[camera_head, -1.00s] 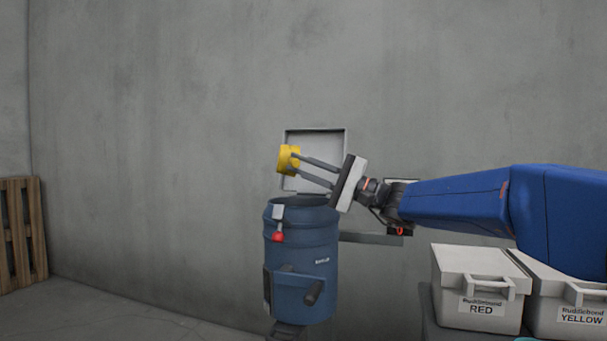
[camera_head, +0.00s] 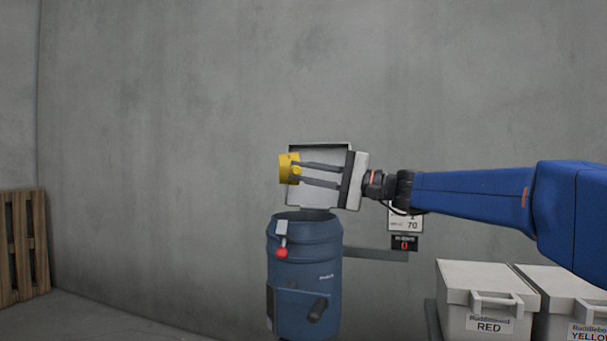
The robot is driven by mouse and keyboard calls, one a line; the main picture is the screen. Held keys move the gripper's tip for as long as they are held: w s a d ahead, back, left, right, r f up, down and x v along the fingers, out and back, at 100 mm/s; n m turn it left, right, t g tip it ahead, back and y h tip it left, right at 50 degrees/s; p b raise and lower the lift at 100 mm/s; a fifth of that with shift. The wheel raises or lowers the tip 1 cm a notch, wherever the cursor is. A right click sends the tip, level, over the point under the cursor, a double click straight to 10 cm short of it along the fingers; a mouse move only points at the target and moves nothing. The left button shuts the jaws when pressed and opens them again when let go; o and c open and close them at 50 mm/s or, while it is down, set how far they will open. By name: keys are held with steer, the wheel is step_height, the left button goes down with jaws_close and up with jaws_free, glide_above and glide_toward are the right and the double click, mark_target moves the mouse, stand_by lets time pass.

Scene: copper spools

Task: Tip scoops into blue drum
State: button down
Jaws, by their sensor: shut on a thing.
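The gripper's fingers point left and lie about level.
A white bin labelled RED (camera_head: 482,298) and another labelled YELLOW (camera_head: 565,290) stand at the lower right. A small sign and a red-digit display (camera_head: 404,244) are right of the drum. A wooden pallet (camera_head: 22,245) leans at the far left.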

steer(key=n+h, duration=0.1)
steer(key=h, duration=0.4)
steer(key=r+n+g+h, duration=0.1)
steer(key=n+h, duration=0.1)
steer(key=h, duration=0.4)
steer(key=n+g+h, duration=0.1)
steer(key=n+h, duration=0.1)
steer(key=h, duration=0.3)
steer(key=shift+r, duration=0.35)
stand_by(0.5)
